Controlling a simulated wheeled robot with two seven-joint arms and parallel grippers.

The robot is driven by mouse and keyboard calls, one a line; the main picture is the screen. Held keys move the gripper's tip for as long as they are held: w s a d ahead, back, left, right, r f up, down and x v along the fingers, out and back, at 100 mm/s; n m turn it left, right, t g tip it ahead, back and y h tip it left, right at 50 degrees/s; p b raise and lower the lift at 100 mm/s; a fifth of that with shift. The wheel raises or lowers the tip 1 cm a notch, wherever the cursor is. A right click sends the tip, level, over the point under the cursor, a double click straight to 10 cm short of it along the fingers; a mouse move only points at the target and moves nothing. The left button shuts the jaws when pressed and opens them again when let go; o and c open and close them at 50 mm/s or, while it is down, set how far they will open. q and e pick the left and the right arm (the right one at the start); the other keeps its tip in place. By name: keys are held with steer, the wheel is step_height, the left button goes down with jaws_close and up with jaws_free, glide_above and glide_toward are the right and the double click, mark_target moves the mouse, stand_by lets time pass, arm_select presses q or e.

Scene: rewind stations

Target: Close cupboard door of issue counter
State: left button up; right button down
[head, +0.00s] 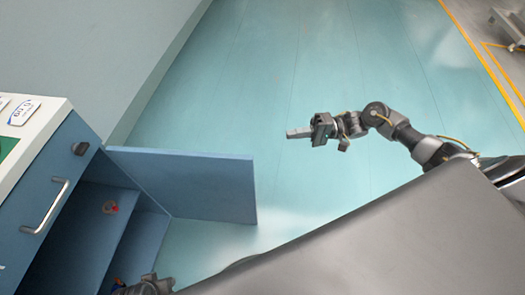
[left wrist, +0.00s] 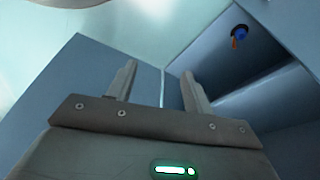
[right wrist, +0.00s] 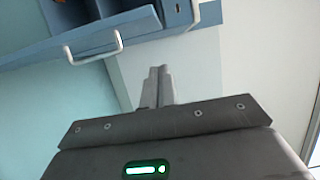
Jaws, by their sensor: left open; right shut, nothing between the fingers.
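The issue counter (head: 32,165) stands at the left of the head view. Its blue cupboard door (head: 190,182) stands wide open, sticking out to the right from the dark cupboard opening (head: 85,228). In the left wrist view the door (left wrist: 80,80) is the blue panel at left, with the cupboard inside at right. My left gripper (left wrist: 160,85) is open and empty, its fingers near the hinge side between door and opening; I cannot tell whether it touches. Only part of its arm shows at the bottom of the head view. My right gripper (head: 290,133) is shut and empty, above the floor, right of the door.
A drawer with a metal handle (head: 46,206) is on the counter front. A small red item (head: 110,207) is in the cupboard; a blue and orange item (left wrist: 239,32) shows in the left wrist view. The floor (head: 290,70) beyond the door is clear. A wall runs behind the counter.

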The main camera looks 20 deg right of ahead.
arm_select(q)
step_height(320, 180, down, 2)
steer(key=shift+s+f+p, duration=0.1)
steer(key=shift+f+p, duration=0.05)
steer(key=shift+p, duration=0.4)
arm_select(e)
steer(key=s+a, duration=0.1)
steer(key=a, duration=1)
steer(key=shift+a, duration=0.3)
steer(key=shift+s, duration=0.1)
